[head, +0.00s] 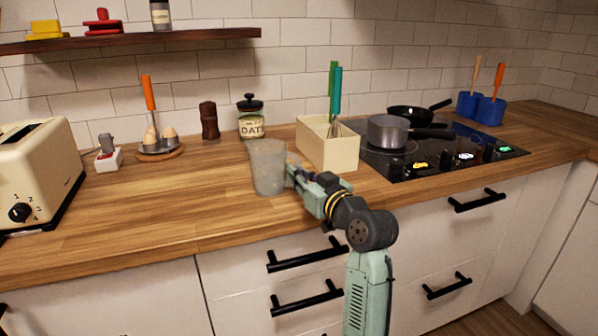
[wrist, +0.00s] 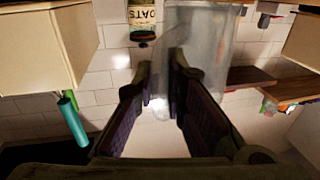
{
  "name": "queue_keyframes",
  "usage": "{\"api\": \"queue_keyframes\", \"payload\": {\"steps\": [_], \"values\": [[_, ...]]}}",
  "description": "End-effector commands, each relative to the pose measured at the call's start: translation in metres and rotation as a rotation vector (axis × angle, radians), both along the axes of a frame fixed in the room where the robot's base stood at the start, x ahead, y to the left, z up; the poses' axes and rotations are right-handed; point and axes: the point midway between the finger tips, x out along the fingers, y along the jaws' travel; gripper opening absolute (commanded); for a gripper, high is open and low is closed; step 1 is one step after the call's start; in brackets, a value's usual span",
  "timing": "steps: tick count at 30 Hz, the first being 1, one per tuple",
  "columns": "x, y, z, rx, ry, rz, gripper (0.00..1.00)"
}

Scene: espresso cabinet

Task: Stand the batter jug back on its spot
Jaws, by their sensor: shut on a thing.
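The batter jug (head: 268,168) is a translucent grey vessel, upright over the wooden counter in front of the oats jar. I cannot tell whether its base touches the wood. My gripper (head: 292,173) reaches it from the right and is shut on its near right side. In the wrist view, which is upside down, the jug (wrist: 208,45) fills the top middle. The fingers (wrist: 163,78) close on its edge there; the exact grip point is blurred. No marked spot for the jug shows.
A cream utensil box (head: 328,150) stands close right of the jug, beside the black hob (head: 430,160) with a saucepan (head: 388,132). The oats jar (head: 251,118) and pepper mill (head: 209,121) stand behind.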

Motion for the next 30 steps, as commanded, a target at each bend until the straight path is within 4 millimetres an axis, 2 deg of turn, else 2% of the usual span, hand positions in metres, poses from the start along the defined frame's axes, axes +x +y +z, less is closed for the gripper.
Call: {"api": "queue_keyframes", "payload": {"steps": [10,11,19,30], "values": [[-0.0004,0.0001,-0.0044,0.000,-0.001,0.001,0.00],[-0.0003,0.0001,-0.0044,0.000,-0.001,0.001,0.12],[-0.0003,0.0002,-0.0031,0.000,0.000,0.001,0.30],[-0.0004,0.0000,0.0018,0.000,-0.001,0.001,0.32]]}}
